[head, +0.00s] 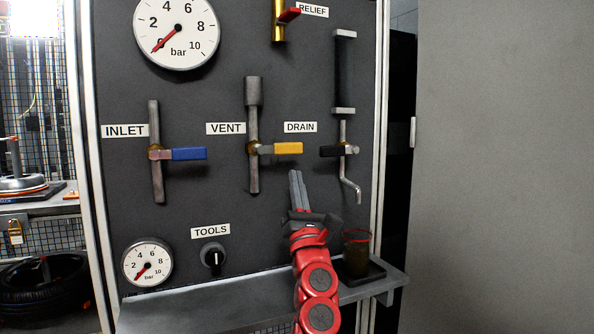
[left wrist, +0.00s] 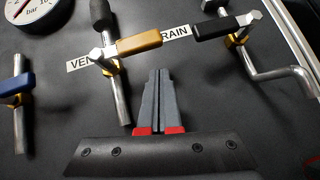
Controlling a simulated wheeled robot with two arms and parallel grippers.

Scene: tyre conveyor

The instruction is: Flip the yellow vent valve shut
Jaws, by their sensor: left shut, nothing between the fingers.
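The yellow vent valve handle (head: 288,148) sticks out to the right, horizontal, across its upright grey pipe (head: 253,178), beside the VENT label (head: 226,128). In the left wrist view the yellow handle (left wrist: 140,43) lies just above my fingertips and partly covers the labels. My left gripper (head: 296,175) is shut and empty, its fingers pointing up, a little below the handle. It also shows in the left wrist view (left wrist: 159,75), with a small gap to the handle. My right gripper is not in view.
The black drain handle (head: 331,151) is close to the right of the yellow one. The blue inlet handle (head: 188,154) is to the left. A grey shelf (head: 200,312) juts out below, with a dark cup (head: 356,257) at its right. Gauges (head: 177,28) are on the panel.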

